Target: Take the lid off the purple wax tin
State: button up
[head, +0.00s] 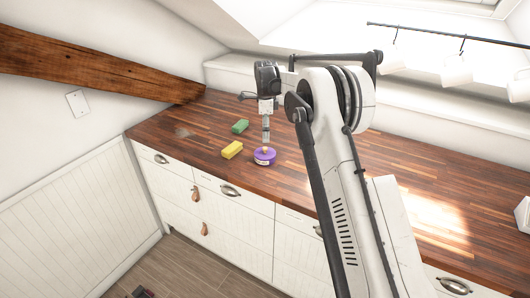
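The purple wax tin (265,157) stands upright on the wooden worktop, near its front edge. It has a pale patch on its side and a small light-coloured spot on top, perhaps a knob. My gripper (266,144) points straight down directly over the tin, with its fingertips at or just above the top. The fingers are too small in this view to tell whether they are open or shut, or whether they touch the lid. The lid appears to be on the tin.
A sloping beam (90,68) is at the left. White mugs (457,70) hang from a rail at the back right.

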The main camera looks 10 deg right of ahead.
aim_at(266, 148)
notch_tip(266, 148, down, 9)
jog(key=shift+s+a+f+p, duration=0.1)
jog(key=shift+p, duration=0.9)
jog(key=shift+s, duration=0.1)
grip_shut()
